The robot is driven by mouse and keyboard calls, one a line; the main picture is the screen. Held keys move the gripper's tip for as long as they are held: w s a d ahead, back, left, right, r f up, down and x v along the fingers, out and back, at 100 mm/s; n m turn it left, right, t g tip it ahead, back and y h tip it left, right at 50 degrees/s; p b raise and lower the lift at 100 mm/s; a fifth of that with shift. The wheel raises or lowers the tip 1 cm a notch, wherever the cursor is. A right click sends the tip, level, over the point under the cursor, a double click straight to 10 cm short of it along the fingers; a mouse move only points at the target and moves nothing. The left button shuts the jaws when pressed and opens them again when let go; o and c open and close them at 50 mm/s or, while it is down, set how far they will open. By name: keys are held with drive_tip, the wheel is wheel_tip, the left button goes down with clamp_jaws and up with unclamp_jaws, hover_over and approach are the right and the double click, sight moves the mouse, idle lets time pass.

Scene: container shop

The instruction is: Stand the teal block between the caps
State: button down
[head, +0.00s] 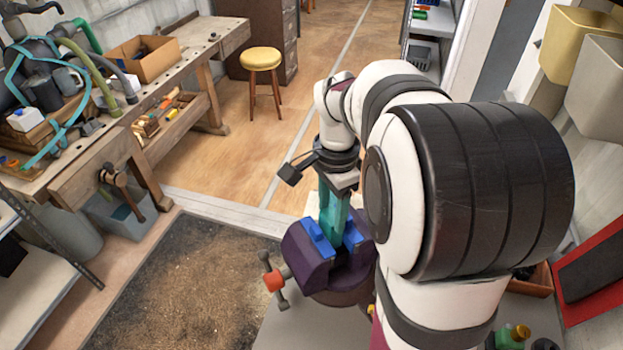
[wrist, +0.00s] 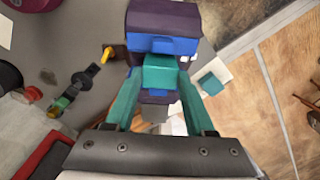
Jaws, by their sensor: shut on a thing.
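The teal block (wrist: 160,74) is held between the two green-teal fingers of my gripper (wrist: 161,82). In the wrist view it lies between the two blue caps (wrist: 172,46) of the purple vise (wrist: 165,20). In the head view my gripper (head: 333,212) points down at the vise (head: 305,262), its fingers over the gap between the left cap (head: 318,238) and the right cap (head: 353,236). The fingers and block blend there. I cannot tell how deep the block sits or whether it touches the caps.
The vise handle with its orange knob (head: 273,281) sticks out to the left. A white surface with a small teal piece (wrist: 210,83) lies beside the vise. Small bottles (head: 512,336) stand at the lower right. A workbench (head: 60,180) and yellow stool (head: 261,60) stand farther off.

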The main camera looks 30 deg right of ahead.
drive_tip(key=shift+f, duration=1.15)
drive_tip(key=shift+c, duration=0.9)
unclamp_jaws()
wheel_tip(320, 180, up, 6)
idle(0.3)
